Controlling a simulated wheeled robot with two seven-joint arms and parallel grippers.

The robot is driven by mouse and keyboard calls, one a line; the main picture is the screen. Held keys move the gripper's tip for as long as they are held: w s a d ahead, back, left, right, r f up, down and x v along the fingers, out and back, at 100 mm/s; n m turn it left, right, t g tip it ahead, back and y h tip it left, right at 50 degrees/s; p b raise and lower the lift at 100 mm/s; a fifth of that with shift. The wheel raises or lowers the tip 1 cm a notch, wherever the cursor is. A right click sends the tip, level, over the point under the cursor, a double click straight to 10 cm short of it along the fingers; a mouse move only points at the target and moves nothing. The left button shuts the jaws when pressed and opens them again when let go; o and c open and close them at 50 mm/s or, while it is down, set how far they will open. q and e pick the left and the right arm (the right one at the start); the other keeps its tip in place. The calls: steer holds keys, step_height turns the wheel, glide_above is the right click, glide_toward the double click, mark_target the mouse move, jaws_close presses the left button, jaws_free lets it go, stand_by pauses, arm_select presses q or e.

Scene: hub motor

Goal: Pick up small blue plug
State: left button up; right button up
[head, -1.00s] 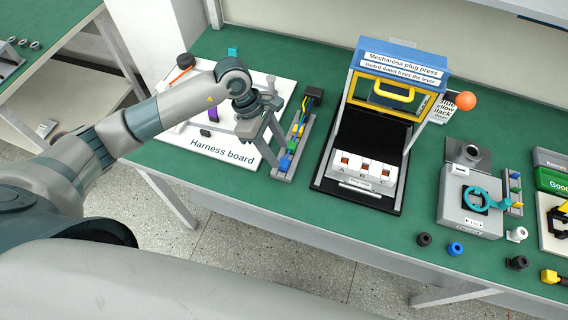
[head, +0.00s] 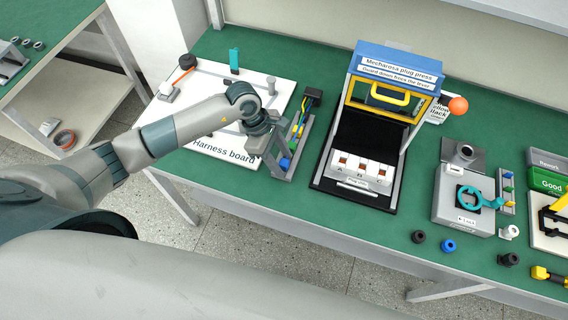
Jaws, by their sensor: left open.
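A small blue plug (head: 285,163) sits at the near end of a narrow grey rack (head: 305,135), right of the harness board. Yellow and green pieces lie farther up the same rack. My left gripper (head: 275,160) is open and points down, close beside the blue plug on its left. Its fingers partly overlap the rack's near end, so I cannot tell whether they touch the plug. My right gripper is not in view.
The white harness board (head: 207,147) lies under my left arm. The plug press (head: 395,75) stands to the right with its yellow-framed guard. Farther right are a grey fixture (head: 463,205), a blue ring (head: 448,246) and black rings. Green table between rack and press is clear.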

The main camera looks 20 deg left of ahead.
mark_target(285, 162)
arm_select(q)
jaws_close()
steer(key=shift+r, duration=0.1)
steer(key=shift+r+b, duration=0.5)
steer(key=shift+b, duration=0.05)
steer(key=r+b, duration=0.1)
steer(key=d+r+b, duration=0.1)
steer(key=r, duration=0.1)
steer(key=shift+d+r, duration=0.1)
steer(key=s+d+r+b, duration=0.2)
steer(key=d+r+b, duration=0.2)
steer(key=d, duration=0.6)
steer(key=shift+d+r, duration=0.15)
steer(key=shift+r, duration=1.2)
